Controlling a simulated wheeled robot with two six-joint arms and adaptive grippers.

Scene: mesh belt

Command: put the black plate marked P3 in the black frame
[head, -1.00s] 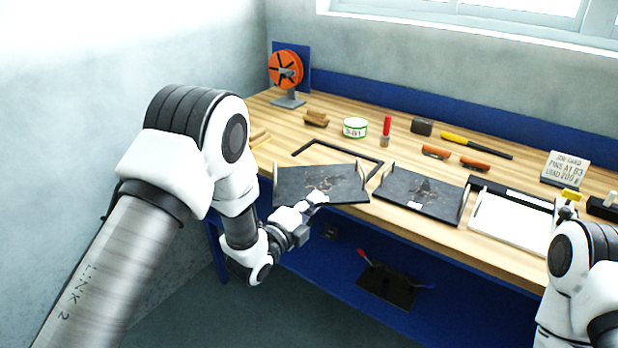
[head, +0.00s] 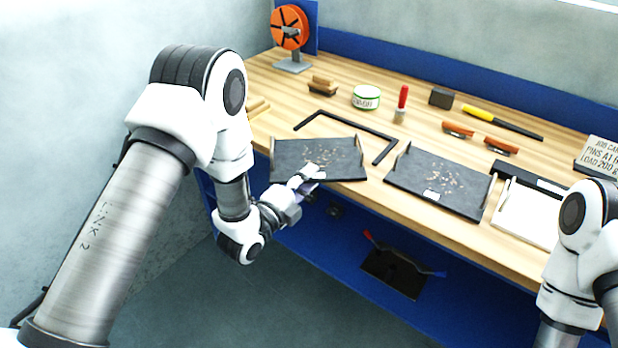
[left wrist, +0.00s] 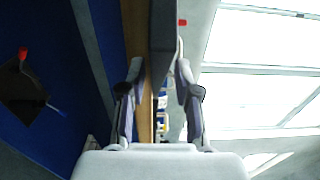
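Two dark plates with speckled tops lie along the front of the bench. The left plate (head: 300,150) is partly behind my gripper; the right plate (head: 440,180) has a small white label too small to read. I cannot tell which is P3. The black frame (head: 357,124) lies flat behind the left plate, its right bar reaching beside it. My left gripper (head: 312,172) is at the left plate's front edge. In the left wrist view its fingers (left wrist: 158,80) are apart, with a dark plate edge (left wrist: 163,40) between them. My right gripper is out of view.
Behind stand an orange spool (head: 289,27), a brush block (head: 323,86), a green-white tin (head: 366,97) and a red-handled tool (head: 402,102). A white tray (head: 525,213) is at right. Blue bench front (head: 330,235) lies below.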

